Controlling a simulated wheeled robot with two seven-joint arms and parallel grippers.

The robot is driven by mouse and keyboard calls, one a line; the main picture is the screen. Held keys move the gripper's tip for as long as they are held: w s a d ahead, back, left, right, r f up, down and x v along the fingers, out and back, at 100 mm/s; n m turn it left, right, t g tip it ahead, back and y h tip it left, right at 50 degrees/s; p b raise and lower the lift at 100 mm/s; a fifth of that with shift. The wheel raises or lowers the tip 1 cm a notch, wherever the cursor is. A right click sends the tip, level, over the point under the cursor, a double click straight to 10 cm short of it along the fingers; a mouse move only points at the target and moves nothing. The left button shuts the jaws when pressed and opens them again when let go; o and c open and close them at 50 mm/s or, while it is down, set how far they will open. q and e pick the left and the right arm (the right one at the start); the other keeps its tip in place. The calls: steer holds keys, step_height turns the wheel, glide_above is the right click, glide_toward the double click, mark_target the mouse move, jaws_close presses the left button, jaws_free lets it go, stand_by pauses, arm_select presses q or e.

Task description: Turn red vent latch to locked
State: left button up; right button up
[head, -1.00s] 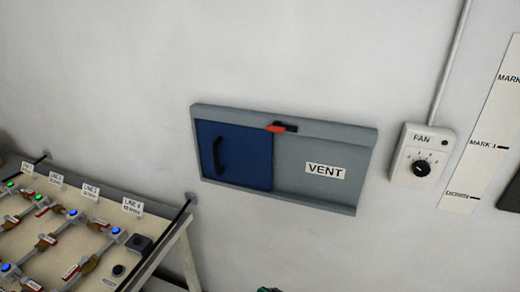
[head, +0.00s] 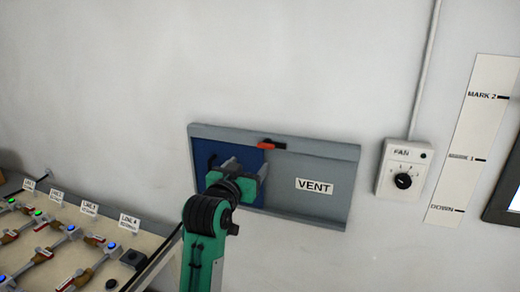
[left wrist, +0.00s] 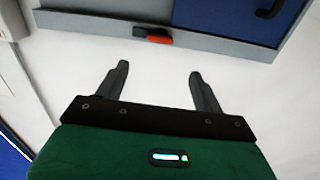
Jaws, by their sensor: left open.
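The vent latch (head: 267,145) is a small red handle with a dark part, on the top rail of the grey vent frame (head: 335,210). The red handle lies roughly along the rail. My left gripper (head: 232,163) is open and empty, in front of the blue vent door (head: 200,150) and below and left of the latch in the head view. In the left wrist view the latch (left wrist: 155,37) shows beyond the open fingers (left wrist: 158,80), apart from them. My right gripper is not in view.
A fan control box (head: 403,170) with a black knob and a marked strip (head: 470,140) are on the wall at the right. A workbench with several fittings and labels (head: 85,208) stands at lower left. The wall above the vent is clear.

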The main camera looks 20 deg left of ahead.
mark_target(264, 146)
arm_select(q)
steer(key=w+p, duration=0.1)
steer(key=w, duration=0.2)
steer(key=w+p, duration=0.1)
steer(key=w, duration=0.3)
steer(key=w+p, duration=0.1)
steer(key=w, duration=0.2)
steer(key=shift+w+d+r, duration=0.1)
steer(key=shift+w+d, duration=0.15)
steer(key=shift+w, duration=0.95)
steer(key=shift+c, duration=0.7)
steer(key=c, duration=0.9)
steer(key=shift+o, duration=0.2)
